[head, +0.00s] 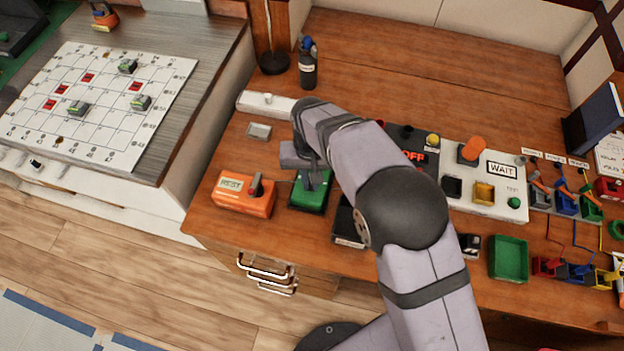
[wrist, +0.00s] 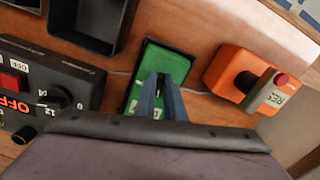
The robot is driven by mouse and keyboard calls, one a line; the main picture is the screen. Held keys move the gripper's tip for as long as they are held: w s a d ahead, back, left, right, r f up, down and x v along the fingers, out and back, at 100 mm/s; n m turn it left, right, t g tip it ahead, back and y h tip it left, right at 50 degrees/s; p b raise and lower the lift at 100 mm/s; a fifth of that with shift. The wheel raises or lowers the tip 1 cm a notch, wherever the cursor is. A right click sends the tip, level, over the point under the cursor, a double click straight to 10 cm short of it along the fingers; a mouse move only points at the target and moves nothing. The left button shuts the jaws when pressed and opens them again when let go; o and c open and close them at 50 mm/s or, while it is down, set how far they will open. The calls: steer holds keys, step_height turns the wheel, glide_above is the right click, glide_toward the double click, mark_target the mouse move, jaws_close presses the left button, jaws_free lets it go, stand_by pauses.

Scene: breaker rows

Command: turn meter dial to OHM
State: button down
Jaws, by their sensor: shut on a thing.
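A green box with a black edge (head: 309,203), which I take to be the meter, sits near the front of the wooden desk. It also shows in the wrist view (wrist: 178,66), with part of a pale label beside my fingers. My gripper (head: 313,184) points down over the middle of this box. In the wrist view my gripper (wrist: 162,80) has its two bluish fingers close together, shut on what seems to be the box's dial. The fingers hide the dial, so I cannot tell its setting. The label is mostly covered and unreadable.
An orange box (head: 236,203) with a REST display and a knob stands left of the green box. A dark panel (wrist: 48,85) with a red OFF sign and a black bin (wrist: 104,18) are nearby. A white block (head: 265,104) lies behind.

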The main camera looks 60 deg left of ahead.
steer(key=m, duration=0.3)
steer(key=shift+s+a+m, duration=0.1)
steer(key=shift+a+m, duration=0.1)
steer(key=shift+m, duration=0.2)
steer(key=m, duration=0.3)
steer(key=shift+s+a+m+b, duration=0.1)
steer(key=shift+a+m+b, duration=0.05)
steer(key=shift+m+b, duration=0.2)
steer(key=m, duration=0.3)
steer(key=shift+a+m, duration=0.15)
steer(key=shift+m, duration=0.1)
steer(key=shift+a+m, duration=0.15)
steer(key=shift+m, duration=1.75)
steer(key=c, duration=1.8)
jaws_free()
steer(key=shift+r+b, duration=1.15)
steer(key=shift+r, duration=2.6)
